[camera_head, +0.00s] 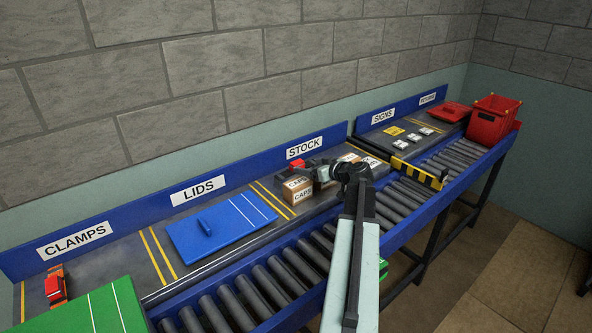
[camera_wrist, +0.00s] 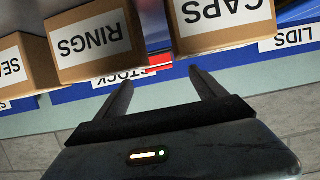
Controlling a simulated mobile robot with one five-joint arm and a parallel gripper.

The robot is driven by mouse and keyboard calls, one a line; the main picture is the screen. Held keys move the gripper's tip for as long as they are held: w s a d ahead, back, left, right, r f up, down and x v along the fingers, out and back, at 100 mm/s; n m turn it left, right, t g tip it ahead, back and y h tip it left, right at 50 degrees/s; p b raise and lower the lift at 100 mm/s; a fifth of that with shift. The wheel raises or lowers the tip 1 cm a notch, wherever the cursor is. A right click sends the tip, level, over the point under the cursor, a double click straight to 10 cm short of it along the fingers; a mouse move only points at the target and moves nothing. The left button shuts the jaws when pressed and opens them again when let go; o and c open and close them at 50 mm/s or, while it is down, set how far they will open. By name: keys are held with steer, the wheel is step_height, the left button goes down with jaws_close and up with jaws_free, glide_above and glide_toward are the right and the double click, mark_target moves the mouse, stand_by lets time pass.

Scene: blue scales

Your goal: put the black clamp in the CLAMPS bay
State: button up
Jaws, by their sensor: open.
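No wholly black clamp can be made out in either view. A red piece (camera_head: 297,164) shows behind the boxes in the STOCK bay, and in the wrist view a red patch (camera_wrist: 160,62) lies beyond my fingertips; whether it belongs to a clamp I cannot tell. The CLAMPS bay (camera_head: 98,268) is at the far left under its label; an orange-and-red clamp (camera_head: 55,287) stands at its left end. My gripper (camera_wrist: 162,78) is open, with nothing between its fingers, close to the boxes. In the head view it is over the STOCK bay, partly hidden by dark arm parts.
Cartons marked CAPS (camera_wrist: 222,22) and RINGS (camera_wrist: 95,45) stand close to my fingers. A blue lid (camera_head: 205,240) lies in the LIDS bay. A green board (camera_head: 95,312) is at lower left. Rollers (camera_head: 270,290) run along the front. A red crate (camera_head: 492,120) stands far right.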

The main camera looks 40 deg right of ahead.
mark_target(299, 165)
steer(key=b+x, duration=0.2)
steer(key=x, duration=0.5)
steer(key=shift+s+d+f, duration=0.1)
steer(key=shift+s+f, duration=0.05)
jaws_close()
step_height(299, 165, up, 10)
steer(key=p, duration=1)
